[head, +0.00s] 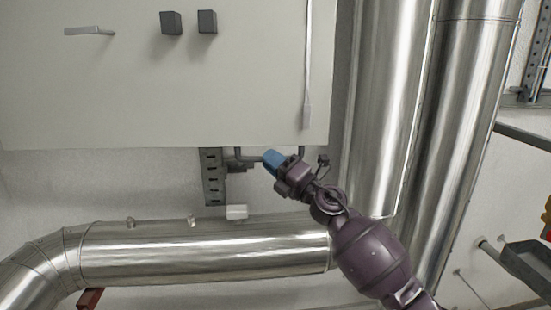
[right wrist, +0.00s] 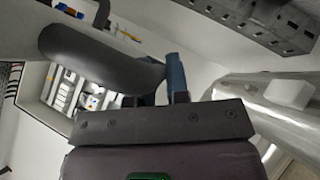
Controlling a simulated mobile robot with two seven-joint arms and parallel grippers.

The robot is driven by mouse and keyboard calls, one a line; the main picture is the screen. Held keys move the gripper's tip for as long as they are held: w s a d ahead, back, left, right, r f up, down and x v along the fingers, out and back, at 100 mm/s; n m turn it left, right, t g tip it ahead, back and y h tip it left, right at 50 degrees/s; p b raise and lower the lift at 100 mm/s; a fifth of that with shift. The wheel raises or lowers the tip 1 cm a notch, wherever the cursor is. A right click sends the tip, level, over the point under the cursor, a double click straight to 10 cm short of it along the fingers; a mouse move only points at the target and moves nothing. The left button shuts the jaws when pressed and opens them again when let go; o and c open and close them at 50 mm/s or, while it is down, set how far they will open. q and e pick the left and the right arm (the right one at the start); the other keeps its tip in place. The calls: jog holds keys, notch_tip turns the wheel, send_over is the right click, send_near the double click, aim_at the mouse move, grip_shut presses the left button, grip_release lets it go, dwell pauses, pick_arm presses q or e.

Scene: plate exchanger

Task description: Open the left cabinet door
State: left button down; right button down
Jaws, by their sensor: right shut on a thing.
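A large pale cabinet panel (head: 200,90) fills the upper left of the head view. A dark, bent handle bar (head: 245,156) shows just below its lower edge. My right gripper (head: 273,160), with blue fingers, is shut on this bar below the panel. In the right wrist view, the thick dark bar (right wrist: 100,60) runs to the blue fingers (right wrist: 175,78), which partly hide its end. An opening with several small parts (right wrist: 85,92) shows behind the bar there. I cannot tell from these views how far any door stands open. My left gripper is not in view.
The panel carries a grey lever (head: 90,31), two dark blocks (head: 171,22) and a long upright bar (head: 307,70). A shiny horizontal pipe (head: 200,252) runs below. Thick upright pipes (head: 385,110) stand close to my right arm. A slotted metal bracket (head: 212,178) is on the wall.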

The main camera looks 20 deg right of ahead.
jog(key=c, duration=1.4)
grip_release()
jog(key=shift+w, duration=0.1)
jog(key=b+v, duration=0.1)
jog(key=v, duration=0.6)
jog(key=shift+s, duration=0.25)
jog(key=shift+f, duration=0.1)
